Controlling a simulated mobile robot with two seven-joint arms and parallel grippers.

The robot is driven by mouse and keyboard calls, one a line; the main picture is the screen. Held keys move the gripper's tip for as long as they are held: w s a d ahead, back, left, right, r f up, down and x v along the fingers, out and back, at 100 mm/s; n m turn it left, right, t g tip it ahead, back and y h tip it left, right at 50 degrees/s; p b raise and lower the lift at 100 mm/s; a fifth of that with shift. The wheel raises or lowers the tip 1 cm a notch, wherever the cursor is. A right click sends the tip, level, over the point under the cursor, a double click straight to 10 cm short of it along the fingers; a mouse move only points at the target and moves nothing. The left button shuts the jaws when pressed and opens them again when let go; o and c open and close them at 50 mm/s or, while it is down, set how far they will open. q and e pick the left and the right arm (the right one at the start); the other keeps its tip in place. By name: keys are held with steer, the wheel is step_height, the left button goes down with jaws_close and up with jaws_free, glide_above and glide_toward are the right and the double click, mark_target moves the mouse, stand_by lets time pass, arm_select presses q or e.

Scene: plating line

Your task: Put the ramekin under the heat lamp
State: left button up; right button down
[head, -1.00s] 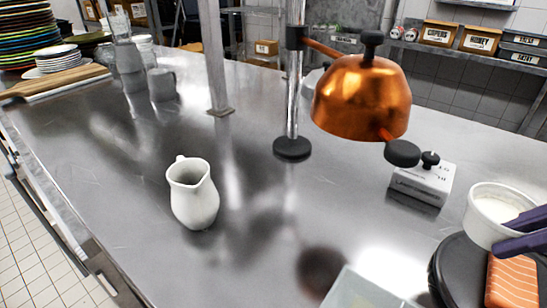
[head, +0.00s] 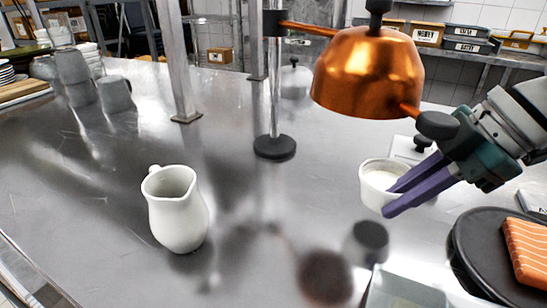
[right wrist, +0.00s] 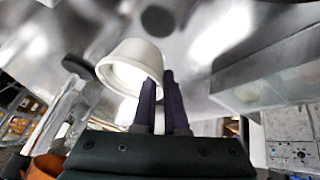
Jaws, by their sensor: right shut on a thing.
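The white ramekin (head: 377,184) is at the right of the head view, with pale contents inside. My right gripper (head: 395,198) is shut on its rim with purple fingers; the ramekin also shows at the fingertips in the right wrist view (right wrist: 133,62), beside the right gripper (right wrist: 160,88). It appears held above the counter. The copper heat lamp (head: 368,72) hangs from a post with a round black base (head: 274,147). In the head view the ramekin is below and slightly right of the lamp shade. My left gripper is not in view.
A white pitcher (head: 177,212) stands on the steel counter left of the lamp post. A black round plate (head: 480,245) with a salmon piece (head: 527,250) lies at lower right, near a clear container (head: 405,290).

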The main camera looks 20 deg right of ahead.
steer(key=w+a+f, duration=0.1)
steer(key=a, duration=0.1)
steer(key=w+a+f, duration=0.1)
steer(key=w+f, duration=0.1)
steer(key=shift+w+a, duration=0.3)
steer(key=shift+a, duration=0.05)
steer(key=shift+f, duration=0.15)
steer(key=shift+f+b, duration=0.15)
steer(key=shift+b, duration=0.2)
steer(key=c, duration=1)
jaws_free()
steer(key=shift+o, duration=0.2)
